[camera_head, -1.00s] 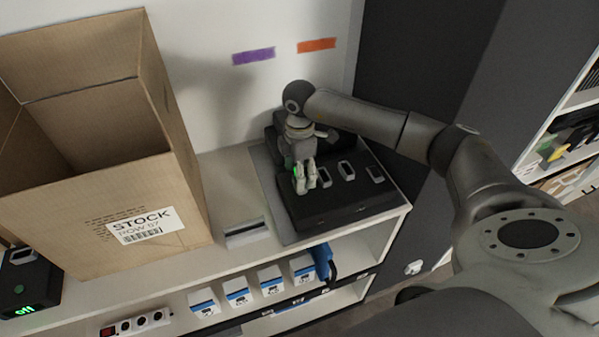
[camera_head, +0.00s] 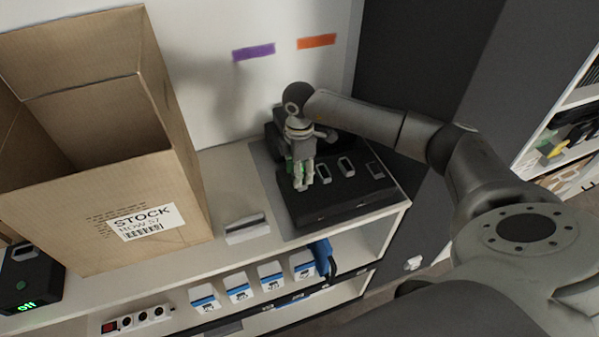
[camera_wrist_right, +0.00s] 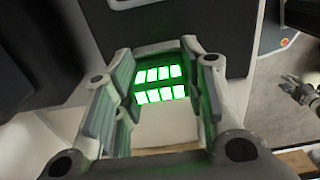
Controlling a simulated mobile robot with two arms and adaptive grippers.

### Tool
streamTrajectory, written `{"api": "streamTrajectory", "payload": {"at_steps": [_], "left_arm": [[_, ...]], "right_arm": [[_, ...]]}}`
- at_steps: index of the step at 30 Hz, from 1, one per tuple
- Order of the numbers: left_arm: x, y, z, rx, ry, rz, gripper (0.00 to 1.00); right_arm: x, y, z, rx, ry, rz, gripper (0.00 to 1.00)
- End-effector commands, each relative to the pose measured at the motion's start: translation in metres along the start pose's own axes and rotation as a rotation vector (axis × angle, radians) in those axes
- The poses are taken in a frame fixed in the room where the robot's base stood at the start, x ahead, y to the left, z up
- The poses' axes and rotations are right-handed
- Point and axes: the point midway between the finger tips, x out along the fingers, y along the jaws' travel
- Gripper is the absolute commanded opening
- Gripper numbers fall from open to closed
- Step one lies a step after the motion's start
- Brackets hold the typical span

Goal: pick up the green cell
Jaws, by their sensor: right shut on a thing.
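My right gripper (camera_head: 303,184) points down over the left part of a black charger block (camera_head: 345,208) on the shelf top. It is shut on the green cell (camera_wrist_right: 160,76), which shows in the right wrist view as a pale body with two rows of lit green segments between the fingers. In the head view the fingers hide most of the cell, with only a little green beside them. I cannot tell whether the cell is clear of its slot. A small grey jointed hand, likely my left gripper (camera_wrist_right: 306,97), shows at the wrist view's right edge; its jaws are unclear.
Several pale-rimmed slots (camera_head: 346,167) lie right of my fingers. A large open carton (camera_head: 95,215) marked STOCK stands to the left. A black device (camera_head: 28,285) with green lettering is at the far left. Boxes (camera_head: 239,287) and a power strip (camera_head: 138,323) are below. A dark panel stands right.

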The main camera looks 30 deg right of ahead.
Motion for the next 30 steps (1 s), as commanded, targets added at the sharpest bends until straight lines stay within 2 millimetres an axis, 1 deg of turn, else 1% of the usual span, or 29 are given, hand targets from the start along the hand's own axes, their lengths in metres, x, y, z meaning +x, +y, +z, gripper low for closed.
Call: {"api": "streamTrajectory", "payload": {"at_steps": [4, 7, 11, 12, 14, 20, 24, 30], "left_arm": [[0.001, 0.000, -0.002, 0.000, 0.003, 0.000, 0.40], [0.004, 0.000, -0.003, 0.000, 0.005, 0.000, 0.40], [0.010, 0.000, -0.004, 0.000, 0.007, -0.001, 0.40], [0.013, 0.000, -0.004, 0.000, 0.008, -0.001, 0.40], [0.018, 0.000, -0.003, 0.000, 0.008, -0.001, 0.40], [0.039, 0.000, -0.002, 0.000, 0.008, 0.000, 0.40], [0.052, 0.001, -0.001, 0.000, 0.008, 0.000, 0.40], [0.059, 0.001, 0.000, 0.000, 0.007, 0.000, 0.40]], "right_arm": [[-0.003, 0.000, 0.000, 0.000, 0.000, 0.001, 0.04], [-0.010, 0.001, 0.000, 0.000, 0.001, 0.003, 0.04], [-0.028, 0.001, 0.000, -0.001, 0.001, 0.004, 0.04], [-0.033, -0.001, -0.003, -0.005, 0.002, 0.004, 0.04], [-0.043, -0.007, -0.010, -0.006, 0.003, 0.006, 0.04], [-0.088, -0.034, -0.039, -0.008, 0.004, 0.008, 0.04], [-0.103, -0.059, -0.066, -0.008, 0.003, 0.005, 0.04], [-0.123, -0.084, -0.090, -0.005, -0.001, 0.004, 0.04]]}}
